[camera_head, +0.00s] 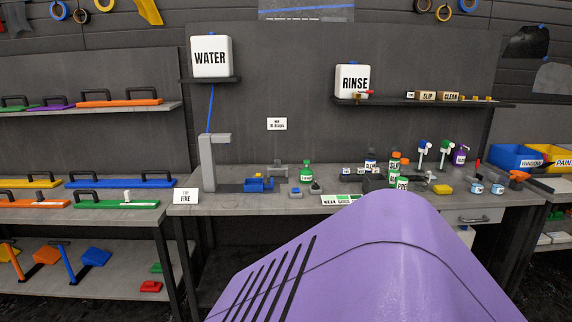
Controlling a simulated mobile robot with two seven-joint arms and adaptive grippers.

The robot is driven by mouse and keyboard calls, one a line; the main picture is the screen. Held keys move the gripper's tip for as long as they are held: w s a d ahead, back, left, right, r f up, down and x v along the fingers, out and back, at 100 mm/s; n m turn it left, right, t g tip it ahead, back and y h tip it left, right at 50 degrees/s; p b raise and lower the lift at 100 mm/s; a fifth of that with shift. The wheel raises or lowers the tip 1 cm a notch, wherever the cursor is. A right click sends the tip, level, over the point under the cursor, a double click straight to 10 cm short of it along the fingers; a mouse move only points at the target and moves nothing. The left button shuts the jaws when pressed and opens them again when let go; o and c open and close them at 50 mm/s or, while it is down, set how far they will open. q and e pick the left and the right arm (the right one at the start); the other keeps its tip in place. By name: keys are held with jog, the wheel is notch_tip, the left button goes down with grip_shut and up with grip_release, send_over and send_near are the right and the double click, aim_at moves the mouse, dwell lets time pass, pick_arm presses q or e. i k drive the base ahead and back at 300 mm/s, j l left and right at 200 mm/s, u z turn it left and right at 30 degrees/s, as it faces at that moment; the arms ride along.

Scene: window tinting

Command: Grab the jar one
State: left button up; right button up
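Two small pale jars with blue markings, a left one (476,187) and a right one (498,189), stand close together on the right part of the grey workbench (235,204). Their labels are too small to read, so I cannot tell which is jar one. Other small pale containers (346,171) stand farther left on the bench. Neither of my grippers is in view.
A large purple curved surface with black stripes (400,240) fills the lower middle foreground and hides the bench's front. Bare bench shows at centre left.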

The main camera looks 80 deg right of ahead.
aim_at(498, 186)
jog(key=z, duration=3.95)
